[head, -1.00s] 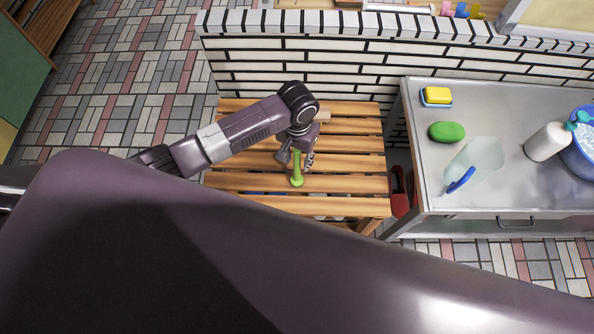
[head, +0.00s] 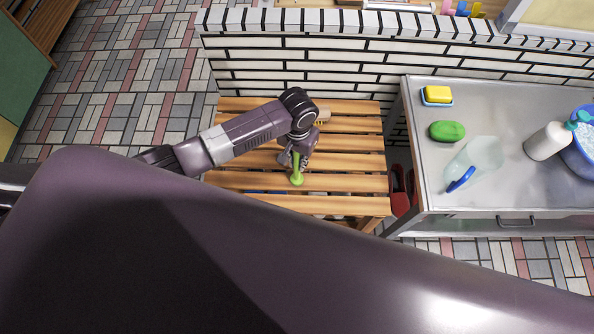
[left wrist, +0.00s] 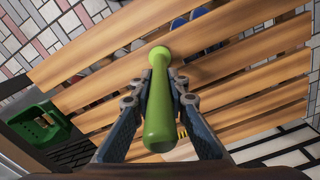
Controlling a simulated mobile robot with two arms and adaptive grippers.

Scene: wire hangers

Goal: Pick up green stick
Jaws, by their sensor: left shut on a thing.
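The green stick (head: 297,176) is a short rod with rounded, thicker ends. It stands out over the slatted wooden bench in the head view. In the left wrist view the green stick (left wrist: 158,100) runs from between my fingers out past the tips. My left gripper (head: 299,161) is shut on it, with a finger on each side; the left gripper also shows in the left wrist view (left wrist: 160,92). Whether the stick's far end touches the slats I cannot tell. My right gripper is not in view.
The wooden bench (head: 230,180) stands against a white brick wall (head: 300,60). A brush-like wooden thing (head: 323,115) lies behind the gripper. At the right, a metal counter (head: 430,185) holds a green oval (head: 447,131), a yellow sponge (head: 438,94) and a white bottle (head: 548,141).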

